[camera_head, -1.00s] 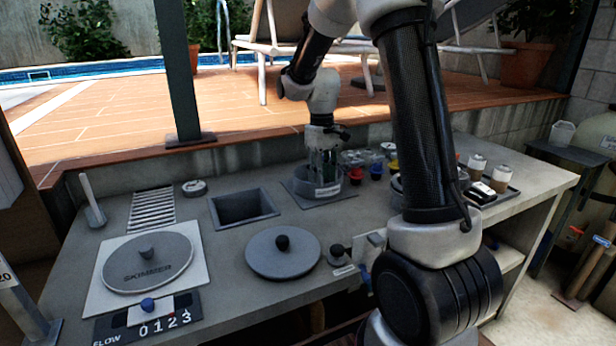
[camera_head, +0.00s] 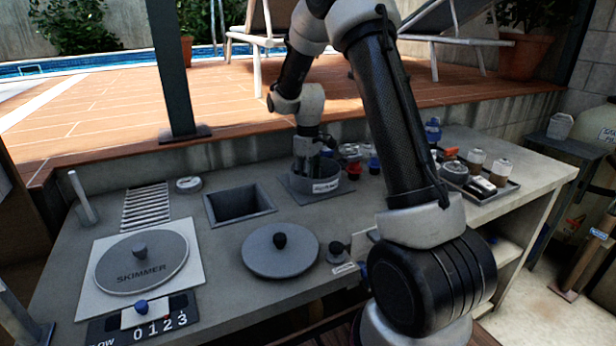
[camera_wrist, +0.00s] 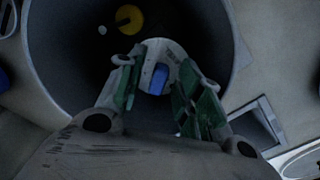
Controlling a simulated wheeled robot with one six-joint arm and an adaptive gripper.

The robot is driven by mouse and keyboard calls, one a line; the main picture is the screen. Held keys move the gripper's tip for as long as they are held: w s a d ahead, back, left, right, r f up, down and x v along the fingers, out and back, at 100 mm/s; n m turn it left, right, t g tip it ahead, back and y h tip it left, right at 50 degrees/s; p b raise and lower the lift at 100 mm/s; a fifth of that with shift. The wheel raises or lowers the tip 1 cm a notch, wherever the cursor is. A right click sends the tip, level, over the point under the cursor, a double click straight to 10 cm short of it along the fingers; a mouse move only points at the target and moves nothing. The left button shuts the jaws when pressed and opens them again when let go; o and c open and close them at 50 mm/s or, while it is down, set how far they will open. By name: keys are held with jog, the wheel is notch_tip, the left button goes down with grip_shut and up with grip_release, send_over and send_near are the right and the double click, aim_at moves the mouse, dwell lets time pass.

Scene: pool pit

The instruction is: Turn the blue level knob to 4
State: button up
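A blue knob (camera_wrist: 160,78) on a pale round dial (camera_wrist: 158,58) shows inside a dark round basin (camera_wrist: 50,62) in the wrist view. No numbers are readable on the dial. My gripper (camera_wrist: 155,92) is open, its green-padded fingers spread to either side of the blue knob; I cannot tell whether they touch it. In the head view the labelled basin (camera_head: 326,187) stands on the counter, with my gripper (camera_head: 308,170) reaching down into it. The basin wall hides the knob there.
A square opening (camera_head: 238,204) and a round lid with a black knob (camera_head: 268,262) lie nearby on the counter. A yellow round thing (camera_wrist: 129,18) is inside the basin. A FLOW slider with a blue knob (camera_head: 141,306) is at front left. A loaded tray (camera_head: 507,186) stands at right.

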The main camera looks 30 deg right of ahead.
grip_shut()
jog(key=shift+m, duration=0.4)
jog(key=m, duration=0.5)
jog(key=shift+a, duration=0.1)
jog(key=m, duration=0.6)
jog(key=shift+a, duration=0.15)
dwell(0.4)
grip_release()
